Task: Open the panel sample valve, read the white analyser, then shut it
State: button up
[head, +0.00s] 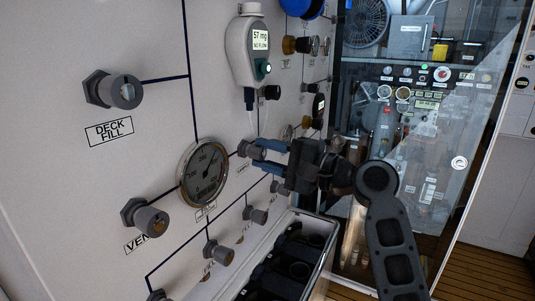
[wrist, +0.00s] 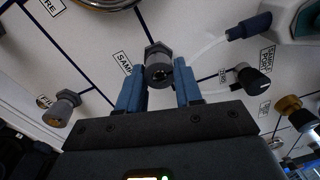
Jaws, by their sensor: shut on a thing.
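The sample valve (head: 246,149) is a grey knob on the white panel, beside a partly hidden label that starts "SAM" in the wrist view. It also shows in the wrist view (wrist: 158,70), between my two blue fingers. My gripper (head: 267,156) is shut on this knob, one finger on each side; in the wrist view (wrist: 158,88) the finger pads flank it. The white analyser (head: 242,52) hangs on the panel above, its lit screen reading "57 mg" and "NO FLOW". Its lower part shows at the top right of the wrist view (wrist: 292,22).
A round gauge (head: 202,173) sits left of my gripper. Deck fill (head: 118,91) and vent (head: 146,218) fittings are further left. Several small knobs lie below, near an open dark-lined crate (head: 322,226). A glass-fronted cabinet (head: 425,150) stands to the right.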

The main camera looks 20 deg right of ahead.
jog(key=shift+f+m, duration=0.2)
jog(key=shift+m, duration=0.2)
jog(key=o, duration=1)
jog(key=shift+r, duration=0.1)
jog(key=shift+o, duration=0.2)
jog(key=b+v, duration=0.2)
jog(key=v, duration=0.5)
jog(key=shift+s+d, duration=0.25)
jog(key=shift+s, duration=0.1)
